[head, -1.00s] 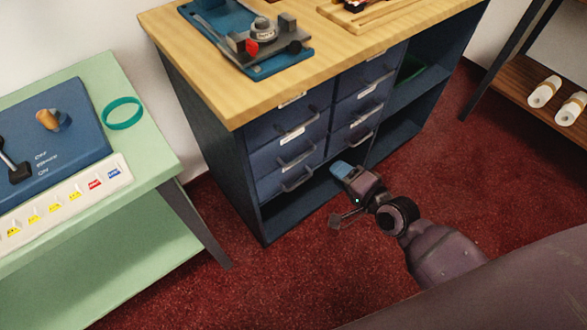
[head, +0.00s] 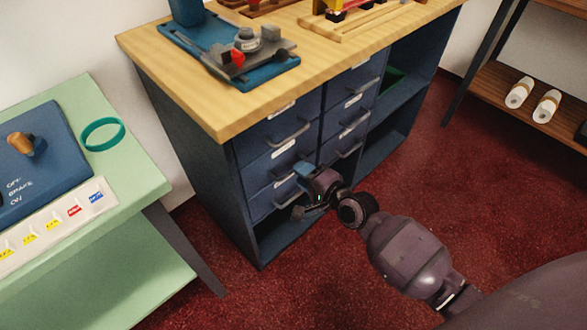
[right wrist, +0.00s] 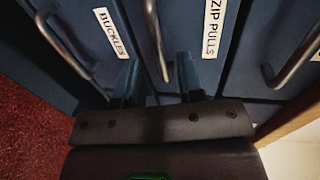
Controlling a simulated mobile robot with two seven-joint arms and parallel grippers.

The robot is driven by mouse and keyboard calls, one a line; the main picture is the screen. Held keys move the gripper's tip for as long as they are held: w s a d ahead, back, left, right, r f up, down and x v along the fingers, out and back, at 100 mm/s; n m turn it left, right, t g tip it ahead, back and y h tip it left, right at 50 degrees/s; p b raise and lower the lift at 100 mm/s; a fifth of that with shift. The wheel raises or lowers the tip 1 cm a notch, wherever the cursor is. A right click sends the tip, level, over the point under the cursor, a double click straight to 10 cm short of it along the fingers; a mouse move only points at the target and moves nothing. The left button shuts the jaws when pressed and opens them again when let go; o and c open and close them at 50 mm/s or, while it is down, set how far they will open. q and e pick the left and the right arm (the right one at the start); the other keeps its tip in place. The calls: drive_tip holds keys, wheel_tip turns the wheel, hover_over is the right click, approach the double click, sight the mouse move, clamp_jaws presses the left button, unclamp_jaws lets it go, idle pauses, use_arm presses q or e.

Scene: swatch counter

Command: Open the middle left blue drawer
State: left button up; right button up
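The blue cabinet holds two columns of shut drawers. The middle left blue drawer (head: 257,171) is shut; my right gripper hides part of its front and handle. In the right wrist view its front carries the label ZIP PULLS (right wrist: 214,28). My right gripper (head: 300,190) is in front of the left column, low and near this drawer. In the right wrist view the right gripper (right wrist: 158,76) is open, one finger on each side of the drawer's bar handle (right wrist: 154,35), and not closed on it. My left gripper is not in view.
The BUCKLES drawer (right wrist: 85,12) lies below, with its own bar handle. The wooden counter top (head: 225,105) overhangs above, bearing a blue fixture (head: 265,75). A green table (head: 145,180) stands at left. Red floor is free in front of the cabinet.

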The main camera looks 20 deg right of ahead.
drive_tip(key=shift+b+x, duration=0.3)
drive_tip(key=shift+x, duration=1.4)
clamp_jaws()
